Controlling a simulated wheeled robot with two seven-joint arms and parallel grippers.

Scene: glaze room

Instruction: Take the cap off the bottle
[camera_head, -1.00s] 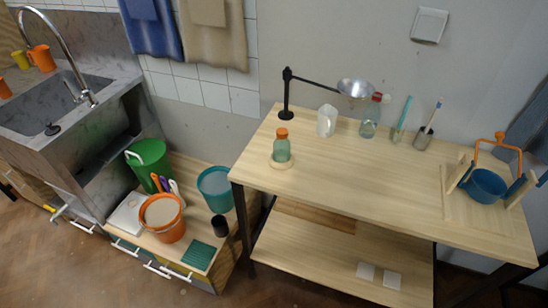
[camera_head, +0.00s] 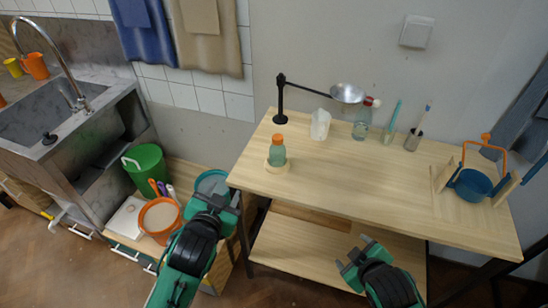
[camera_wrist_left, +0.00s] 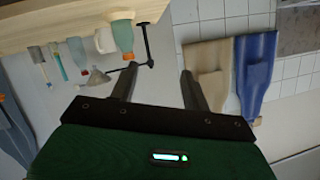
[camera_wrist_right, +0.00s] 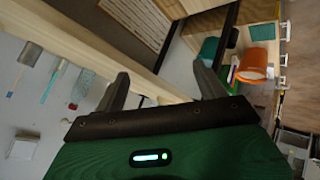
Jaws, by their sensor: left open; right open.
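A small green see-through bottle (camera_head: 277,156) with an orange cap (camera_head: 278,140) stands upright in a pale round holder (camera_head: 266,168) near the left end of the wooden table. The cap is on the bottle. The bottle also shows, upside down, in the left wrist view (camera_wrist_left: 123,36). My left gripper (camera_head: 222,197) is open and empty, left of and below the bottle in the head view, in front of the table's left end. My right gripper (camera_head: 357,254) is open and empty, low in front of the table's front edge. Neither gripper touches the bottle.
A blue pot (camera_head: 472,184) sits at the right. The table's middle is clear. Buckets (camera_head: 148,168) stand lower left.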

